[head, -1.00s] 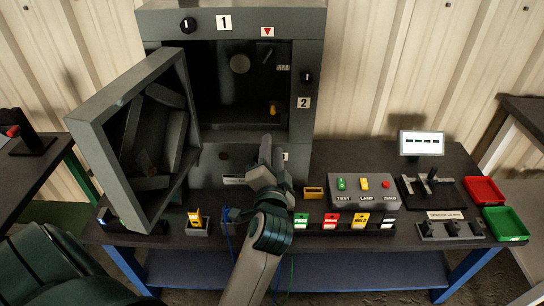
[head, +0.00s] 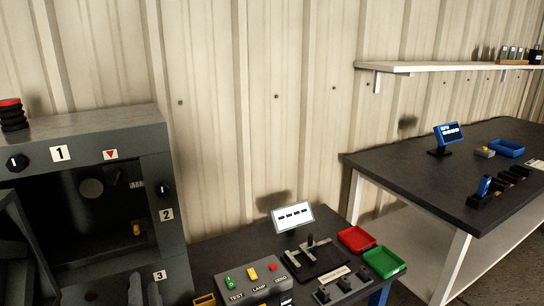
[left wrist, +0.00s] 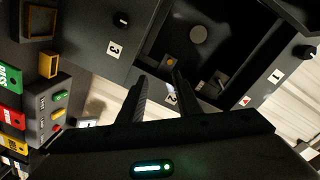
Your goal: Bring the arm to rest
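The grey enclosure (head: 105,133) stands at the left in the head view, its dark inside open to the front. Part of its open door (head: 12,245) shows at the left edge. My left gripper (head: 145,286) shows at the bottom edge, in front of the enclosure's lower front near label 3; only its finger ends are seen there. In the left wrist view my left gripper (left wrist: 160,78) has its two fingers apart with nothing between them, and the enclosure front (left wrist: 95,45) lies beyond. My right gripper is in neither view.
A button box (head: 250,288), a small display (head: 293,217), a red tray (head: 356,238) and a green tray (head: 384,261) are on the bench right of the enclosure. A second dark table (head: 400,165) stands at the right, below a white shelf (head: 450,66).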

